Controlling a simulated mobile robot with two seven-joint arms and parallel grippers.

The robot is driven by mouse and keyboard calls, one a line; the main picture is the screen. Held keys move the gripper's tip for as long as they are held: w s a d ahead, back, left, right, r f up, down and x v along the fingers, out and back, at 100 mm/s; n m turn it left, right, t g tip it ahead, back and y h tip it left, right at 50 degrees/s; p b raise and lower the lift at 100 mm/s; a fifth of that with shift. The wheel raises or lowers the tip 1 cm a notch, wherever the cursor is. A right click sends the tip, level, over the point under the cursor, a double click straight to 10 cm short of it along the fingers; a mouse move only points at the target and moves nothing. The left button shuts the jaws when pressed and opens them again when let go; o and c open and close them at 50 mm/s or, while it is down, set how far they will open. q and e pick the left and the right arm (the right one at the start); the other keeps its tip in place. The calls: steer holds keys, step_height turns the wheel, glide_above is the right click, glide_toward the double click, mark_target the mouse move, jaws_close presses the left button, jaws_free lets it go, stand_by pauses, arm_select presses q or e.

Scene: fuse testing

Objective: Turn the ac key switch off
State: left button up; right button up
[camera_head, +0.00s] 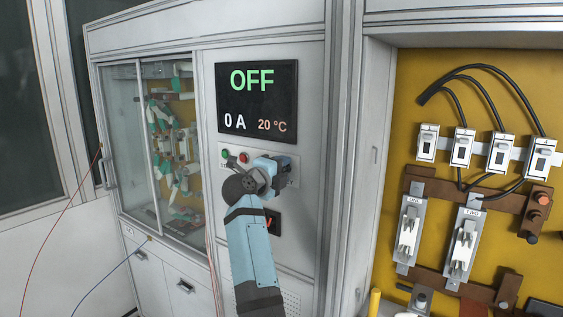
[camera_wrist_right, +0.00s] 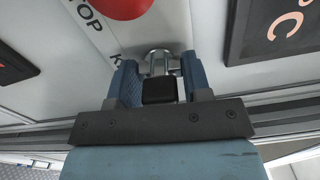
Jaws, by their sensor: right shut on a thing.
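The ac key switch (camera_wrist_right: 158,58) shows in the right wrist view as a silver cylinder with a black key head (camera_wrist_right: 159,91). My right gripper (camera_wrist_right: 160,82) is shut on the key, with one blue finger on each side of it. In the head view my right gripper (camera_head: 284,166) is at the control panel below the display and hides the key switch. The display (camera_head: 257,99) reads OFF, 0 A and 20 °C. My left gripper is not in view.
A green button (camera_head: 225,154) and a red button (camera_head: 244,157) sit just left of my right gripper. A glass-fronted cabinet (camera_head: 130,130) stands at the left. A yellow board (camera_head: 420,70) with fuse holders and black cables is at the right.

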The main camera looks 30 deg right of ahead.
steer(key=shift+n+p, duration=0.6)
steer(key=shift+p, duration=0.2)
steer(key=o, duration=0.9)
